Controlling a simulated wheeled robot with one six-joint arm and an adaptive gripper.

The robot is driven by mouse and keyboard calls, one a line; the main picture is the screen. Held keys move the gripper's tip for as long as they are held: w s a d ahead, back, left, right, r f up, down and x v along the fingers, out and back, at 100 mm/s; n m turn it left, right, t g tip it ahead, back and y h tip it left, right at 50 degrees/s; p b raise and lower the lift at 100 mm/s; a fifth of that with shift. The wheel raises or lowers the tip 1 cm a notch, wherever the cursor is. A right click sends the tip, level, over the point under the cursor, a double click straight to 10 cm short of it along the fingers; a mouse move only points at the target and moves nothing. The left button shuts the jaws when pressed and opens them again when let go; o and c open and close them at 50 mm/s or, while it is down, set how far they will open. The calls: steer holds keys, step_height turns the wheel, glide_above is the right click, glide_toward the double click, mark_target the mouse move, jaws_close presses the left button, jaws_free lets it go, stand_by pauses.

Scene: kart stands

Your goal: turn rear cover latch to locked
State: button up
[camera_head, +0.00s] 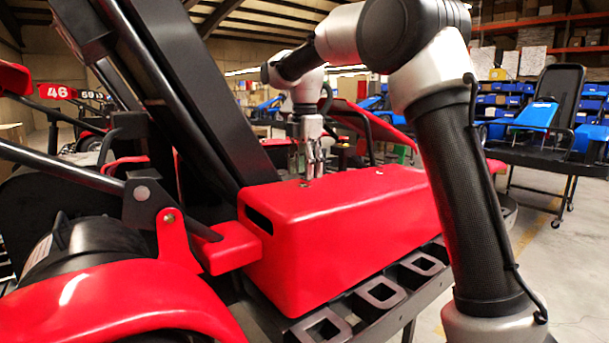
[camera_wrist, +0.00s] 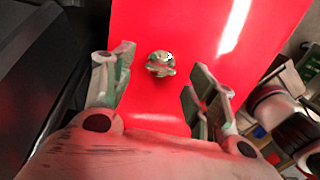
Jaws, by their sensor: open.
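The red rear cover (camera_head: 345,225) is a long box-like panel in the middle of the head view. It also fills the upper part of the wrist view (camera_wrist: 205,45). A small metallic latch (camera_wrist: 160,63) sits on the cover's top face; which way it is turned is hard to tell. My gripper (camera_head: 308,172) points down over the far-left part of the cover's top. In the wrist view its two open fingers (camera_wrist: 158,88) stand on either side of the latch, apart from it, with nothing between them touching.
A black upright panel (camera_head: 190,90) and dark frame bars stand close to the left of my gripper. A black slotted rail (camera_head: 375,292) runs along the cover's front. Blue-seated karts and shelves (camera_head: 570,45) stand at the back right. Clear floor (camera_head: 570,270) lies at the right.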

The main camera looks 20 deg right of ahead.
steer(key=shift+f, duration=1)
jaws_close()
